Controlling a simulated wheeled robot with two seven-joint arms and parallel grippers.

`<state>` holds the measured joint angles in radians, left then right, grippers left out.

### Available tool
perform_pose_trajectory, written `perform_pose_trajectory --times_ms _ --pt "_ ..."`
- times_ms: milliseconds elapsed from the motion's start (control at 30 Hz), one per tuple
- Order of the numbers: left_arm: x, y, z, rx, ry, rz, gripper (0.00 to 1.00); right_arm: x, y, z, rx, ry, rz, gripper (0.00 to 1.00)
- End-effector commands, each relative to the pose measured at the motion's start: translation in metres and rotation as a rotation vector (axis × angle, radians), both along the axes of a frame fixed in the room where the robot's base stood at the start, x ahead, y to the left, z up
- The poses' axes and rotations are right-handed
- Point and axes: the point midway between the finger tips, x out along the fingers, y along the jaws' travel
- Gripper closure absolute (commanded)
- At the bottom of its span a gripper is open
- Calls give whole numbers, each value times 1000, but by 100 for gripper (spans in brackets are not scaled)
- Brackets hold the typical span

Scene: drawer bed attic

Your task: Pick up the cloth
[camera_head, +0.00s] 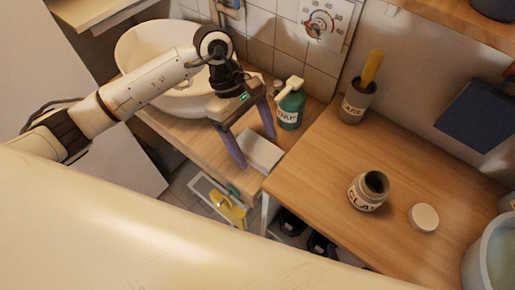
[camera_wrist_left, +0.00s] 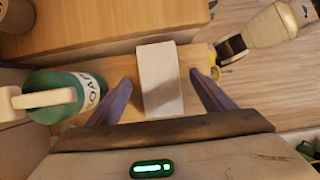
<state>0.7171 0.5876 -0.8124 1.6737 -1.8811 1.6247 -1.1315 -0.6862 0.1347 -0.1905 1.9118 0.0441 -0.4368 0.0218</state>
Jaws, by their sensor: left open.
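The cloth (camera_head: 262,150) is a pale grey, flat rectangular pad. It lies on the wooden counter beside the sink, near the counter's front edge. It also shows in the left wrist view (camera_wrist_left: 159,92), lying between the two purple fingers. My left gripper (camera_head: 256,152) points down over the cloth, fingers spread on either side of it. In the left wrist view the left gripper (camera_wrist_left: 160,77) shows a gap between each finger and the cloth. Whether the fingertips touch the counter I cannot tell. My right gripper is in neither view.
A green pump bottle (camera_head: 291,104) stands close behind the cloth, beside the gripper. The white basin (camera_head: 150,50) is to the left. The higher wooden worktop (camera_head: 325,165) on the right holds a clay jar (camera_head: 368,191), a round white lid (camera_head: 424,217) and a grey cup (camera_head: 356,102).

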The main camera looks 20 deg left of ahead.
Motion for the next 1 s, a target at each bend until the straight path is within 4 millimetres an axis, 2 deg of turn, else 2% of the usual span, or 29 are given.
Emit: perform_pose_trajectory --times_ms 1000 --pt "0 0 -5 0 0 0 25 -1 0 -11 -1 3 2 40"
